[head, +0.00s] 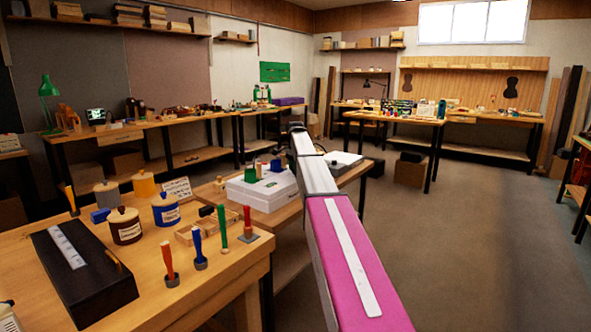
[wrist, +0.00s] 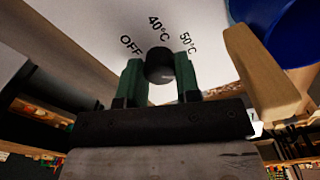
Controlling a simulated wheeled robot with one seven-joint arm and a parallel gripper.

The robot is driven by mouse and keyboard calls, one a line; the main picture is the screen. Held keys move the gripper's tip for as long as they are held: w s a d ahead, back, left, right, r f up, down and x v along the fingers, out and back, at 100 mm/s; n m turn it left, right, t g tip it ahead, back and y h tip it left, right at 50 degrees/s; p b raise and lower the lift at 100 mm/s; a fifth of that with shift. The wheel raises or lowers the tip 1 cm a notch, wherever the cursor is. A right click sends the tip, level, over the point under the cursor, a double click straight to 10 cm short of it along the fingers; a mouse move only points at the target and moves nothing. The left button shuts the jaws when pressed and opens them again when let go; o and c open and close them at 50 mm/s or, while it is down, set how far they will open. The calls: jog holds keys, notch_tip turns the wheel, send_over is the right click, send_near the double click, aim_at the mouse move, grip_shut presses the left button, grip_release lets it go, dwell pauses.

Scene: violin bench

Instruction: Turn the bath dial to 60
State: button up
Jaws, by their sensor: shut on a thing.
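The dial (wrist: 160,62) is a round black knob on a pale panel (wrist: 85,40) in the wrist view. The panel carries the printed marks OFF, 40°C and 50°C around the knob. No 60 mark shows, and I cannot make out a pointer on the knob. My gripper (wrist: 158,72) has its two green fingers on either side of the knob, shut on it. In the head view a white box (head: 262,193) stands on the middle bench beside my arm. I cannot surely pick out the dial or my fingers there.
A pale wooden piece (wrist: 262,75) and a large blue round thing (wrist: 290,35) are close to the right finger in the wrist view. Another white box (head: 345,159) stands farther along. The near bench holds jars, upright tools and a black block (head: 75,285). Floor to the right is clear.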

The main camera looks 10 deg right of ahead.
jog(key=shift+m, duration=2.3)
jog(key=o, duration=0.9)
notch_tip(320, 180, up, 11)
jog(key=shift+f, duration=0.1)
